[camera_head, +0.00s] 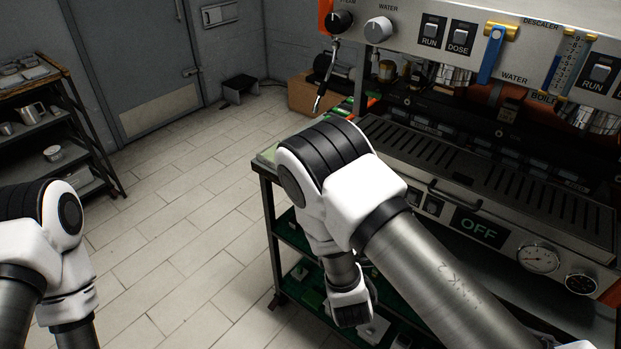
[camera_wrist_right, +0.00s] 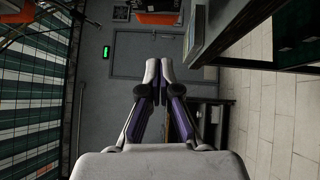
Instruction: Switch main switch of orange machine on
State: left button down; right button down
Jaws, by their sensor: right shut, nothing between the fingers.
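The machine (camera_head: 470,190) with a steel front and orange edges (camera_head: 326,14) fills the right of the head view. Its lower front carries a dark panel reading OFF (camera_head: 479,230), with two small dark switches (camera_head: 424,203) to the left of it. Which one is the main switch I cannot tell. My right arm crosses in front of the machine and hides part of its lower left. My right gripper (camera_wrist_right: 159,68) is shut and empty in the right wrist view, touching nothing I can see. My left gripper is out of frame; only its arm shows at left.
The upper panel has knobs (camera_head: 379,30), RUN and DOSE switches (camera_head: 461,38) and a blue lever (camera_head: 491,55). Gauges (camera_head: 539,258) sit right of OFF. A rack (camera_head: 60,130) stands at left. Tiled floor between rack and machine table is clear.

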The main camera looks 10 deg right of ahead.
jog(key=w+d+r, duration=0.2)
jog(key=w+d, duration=0.1)
jog(key=w, duration=0.9)
jog(key=shift+w+d, duration=0.15)
jog(key=shift+d, duration=0.2)
